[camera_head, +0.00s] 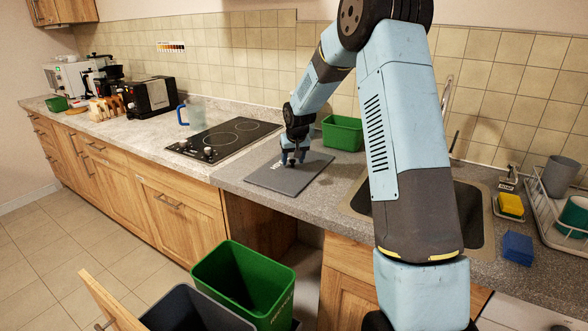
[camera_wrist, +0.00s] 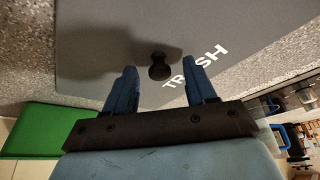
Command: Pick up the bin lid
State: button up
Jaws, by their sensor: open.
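The bin lid (camera_head: 270,180) is a flat dark grey panel lying on the grey countertop, beside the black hob. In the wrist view the lid (camera_wrist: 95,30) shows white "TRASH" lettering, partly hidden by a finger, and a round black knob (camera_wrist: 160,70). My gripper (camera_head: 292,162) is open and points down over the lid. In the wrist view the two blue fingers of my gripper (camera_wrist: 160,78) stand apart, with the knob showing between their tips. I cannot tell whether the fingertips reach down to the knob's height.
A green tub (camera_head: 342,133) stands just behind the lid, near the tiled wall. The hob (camera_head: 225,139) lies to the left and the sink (camera_head: 470,215) to the right. An open green bin (camera_head: 240,285) and a dark grey bin (camera_head: 190,310) stand in the pulled-out drawer below.

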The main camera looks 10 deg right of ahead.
jog(key=shift+c, duration=0.3)
grip_shut()
jog(key=shift+r, duration=0.15)
